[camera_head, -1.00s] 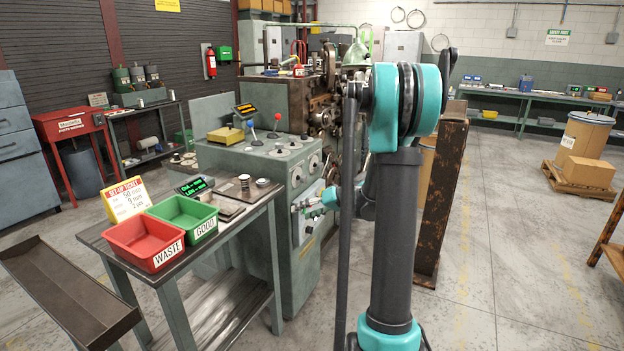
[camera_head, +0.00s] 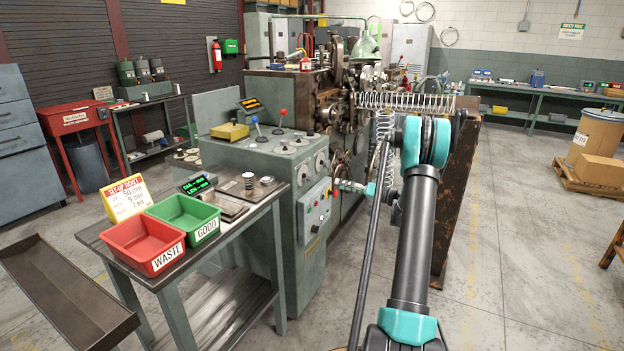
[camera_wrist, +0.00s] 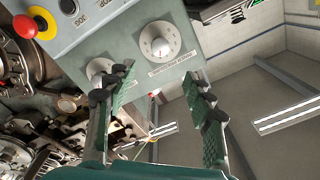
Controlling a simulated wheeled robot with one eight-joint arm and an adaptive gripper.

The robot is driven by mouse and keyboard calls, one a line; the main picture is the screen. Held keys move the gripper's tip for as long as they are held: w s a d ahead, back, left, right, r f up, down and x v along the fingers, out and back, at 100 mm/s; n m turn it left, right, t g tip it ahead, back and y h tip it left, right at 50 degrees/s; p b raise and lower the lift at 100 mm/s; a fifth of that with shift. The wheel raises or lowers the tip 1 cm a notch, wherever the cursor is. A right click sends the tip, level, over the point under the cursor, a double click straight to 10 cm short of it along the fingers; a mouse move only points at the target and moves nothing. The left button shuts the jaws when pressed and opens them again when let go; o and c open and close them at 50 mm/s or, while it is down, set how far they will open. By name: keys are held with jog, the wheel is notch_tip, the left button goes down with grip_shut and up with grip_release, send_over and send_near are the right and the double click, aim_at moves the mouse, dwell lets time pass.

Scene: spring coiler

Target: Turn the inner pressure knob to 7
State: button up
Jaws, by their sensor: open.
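Two pale round dial knobs sit on the side of the green-grey machine cabinet (camera_head: 290,245). The other knob (camera_wrist: 98,70) is lower left, partly hidden by my left finger. In the head view they show as a left knob (camera_head: 303,174) and a right knob (camera_head: 321,161). My gripper (camera_wrist: 162,82) is open and empty, apart from both knobs.
A control box (camera_head: 316,210) with a red button juts out below the knobs; its red button (camera_wrist: 24,26) is upper left in the wrist view. A coil spring (camera_head: 405,102) extends near my arm. A bench with red and green bins (camera_head: 145,245) stands left.

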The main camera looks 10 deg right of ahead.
aim_at(312, 178)
jog(key=x, duration=1.4)
jog(key=shift+w+a, duration=0.25)
jog(key=shift+a, duration=0.1)
jog(key=c, duration=1.2)
jog(key=m, duration=0.5)
jog(key=shift+m, duration=0.4)
jog(key=m, duration=0.5)
jog(key=shift+m, duration=0.4)
jog(key=shift+f, duration=0.1)
